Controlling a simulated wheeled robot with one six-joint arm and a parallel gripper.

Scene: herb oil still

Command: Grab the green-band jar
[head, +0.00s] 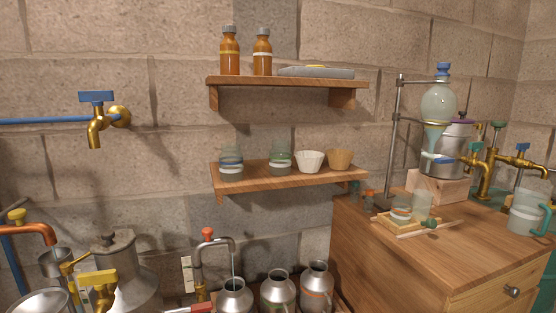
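The green-band jar (280,159) is a small clear glass jar with a green band near its top and a pale label. It stands upright on the lower wooden shelf (290,179), right of a similar jar with a blue band (231,164). A white fluted cup (310,161) stands close on its right. Nothing hides the jar from this view. My gripper is not in view.
A tan cup (339,159) stands at the shelf's right end. The upper shelf (290,84) holds two brown bottles (230,57) and a grey flat item. Metal cans (278,291) and a curved tap (213,246) stand below. A wooden cabinet (450,246) with glassware is at right.

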